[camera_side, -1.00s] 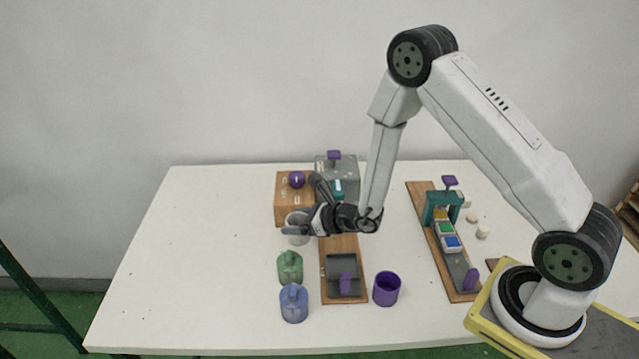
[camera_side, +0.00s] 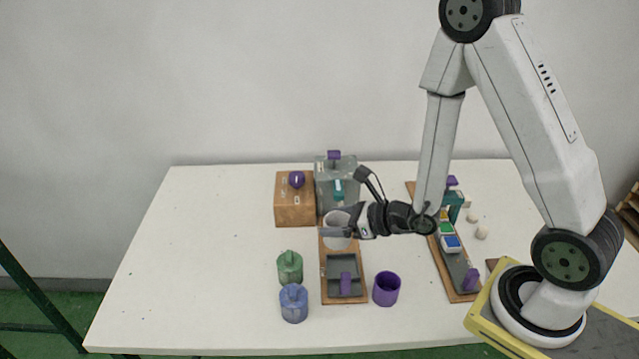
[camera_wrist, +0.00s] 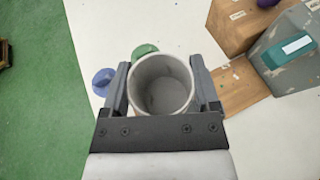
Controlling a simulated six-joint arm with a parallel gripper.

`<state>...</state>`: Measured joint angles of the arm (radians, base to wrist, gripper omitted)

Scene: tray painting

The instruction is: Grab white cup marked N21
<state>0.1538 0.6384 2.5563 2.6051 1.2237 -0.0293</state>
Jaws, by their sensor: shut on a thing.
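The white cup (camera_side: 337,238) is held between the jaws of my gripper (camera_side: 338,231), in front of the grey machine in the side view. In the wrist view the cup (camera_wrist: 162,84) stands open end toward the camera, with a finger of my gripper (camera_wrist: 160,88) against each side. Its inside looks empty. The mark N21 cannot be read in these frames. The cup appears above the wooden board (camera_side: 329,299); whether it touches the board cannot be told.
A green jar (camera_side: 289,268) and a blue jar (camera_side: 293,304) stand to the front left. A purple cup (camera_side: 386,289) stands right of the board. A wooden box (camera_side: 294,207) and grey machine (camera_side: 336,171) stand behind. The table's left side is clear.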

